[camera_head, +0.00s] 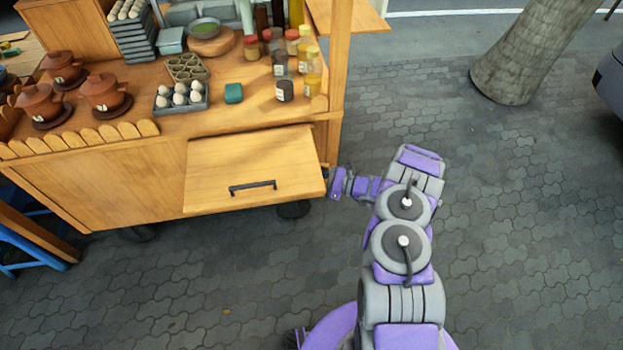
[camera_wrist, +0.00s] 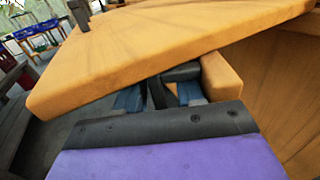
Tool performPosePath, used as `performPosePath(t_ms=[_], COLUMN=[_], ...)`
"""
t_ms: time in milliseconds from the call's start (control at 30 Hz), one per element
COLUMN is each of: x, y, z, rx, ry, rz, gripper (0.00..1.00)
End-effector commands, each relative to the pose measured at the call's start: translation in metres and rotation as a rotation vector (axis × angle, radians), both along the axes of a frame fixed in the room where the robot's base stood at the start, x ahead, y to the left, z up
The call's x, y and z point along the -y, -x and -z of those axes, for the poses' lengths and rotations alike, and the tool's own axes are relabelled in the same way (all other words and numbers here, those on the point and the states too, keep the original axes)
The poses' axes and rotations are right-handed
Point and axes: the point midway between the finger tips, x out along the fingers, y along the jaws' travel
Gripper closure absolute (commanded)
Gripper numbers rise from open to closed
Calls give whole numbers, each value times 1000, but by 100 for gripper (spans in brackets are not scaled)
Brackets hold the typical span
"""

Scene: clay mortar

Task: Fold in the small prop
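A small wooden block, which looks like the prop (camera_wrist: 222,78), shows in the wrist view under the edge of a wooden flap (camera_wrist: 150,50). In the head view the flap (camera_head: 225,165), with a black handle, sticks out from the cart's front; I cannot make out the prop there. My gripper (camera_head: 329,172) is at the flap's right edge, beside the cart. In the wrist view my gripper (camera_wrist: 170,90) has its dark fingers just under the flap, close to the block's left end. Whether they touch or grip the block is unclear.
The wooden cart (camera_head: 110,185) carries clay pots (camera_head: 105,92), an egg tray (camera_head: 182,100), a green block (camera_head: 233,93) and several jars (camera_head: 284,90) on its top. A cart post (camera_head: 338,60) rises above my gripper. Paved ground (camera_head: 510,200) to the right is open, with a tree trunk (camera_head: 525,55) behind.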

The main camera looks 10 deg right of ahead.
Motion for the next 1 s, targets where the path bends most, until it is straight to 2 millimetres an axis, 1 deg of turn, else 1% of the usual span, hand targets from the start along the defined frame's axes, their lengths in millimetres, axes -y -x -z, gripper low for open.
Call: performPosePath(t_ms=[200, 600, 1000], x=[0, 0, 0], y=[0, 0, 0], z=[0, 0, 1], rx=[-1, -1, -1], ry=[0, 0, 0], rz=[0, -1, -1], gripper=[63, 100, 100])
